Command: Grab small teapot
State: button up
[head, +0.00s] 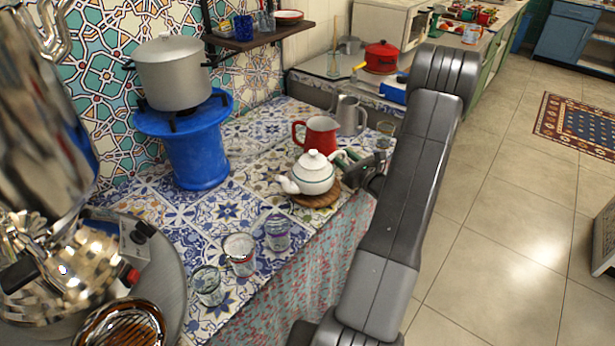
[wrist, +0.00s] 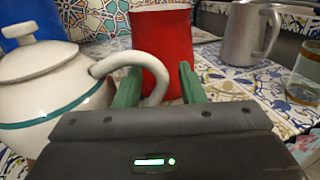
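The small white teapot (head: 314,176) with a green band and a lidded top sits upright on a round wooden trivet (head: 318,197) on the tiled counter. Its spout points left and its handle points right, toward my gripper (head: 352,163). In the wrist view the teapot (wrist: 50,105) fills the left side. Its curved white handle reaches between the two green fingers of my gripper (wrist: 160,85). The fingers stand apart, with a visible gap between the handle and the right finger. The lower part of the handle is hidden behind the gripper body.
A red mug (head: 316,133) stands just behind the teapot, with a metal pitcher (head: 349,116) beside it. Several glasses (head: 240,254) stand at the front left. A blue stand (head: 195,150) bears a grey pot (head: 172,72). A large shiny samovar (head: 40,130) is at far left.

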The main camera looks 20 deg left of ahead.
grip_shut()
jog(key=shift+r, duration=0.15)
dwell(0.4)
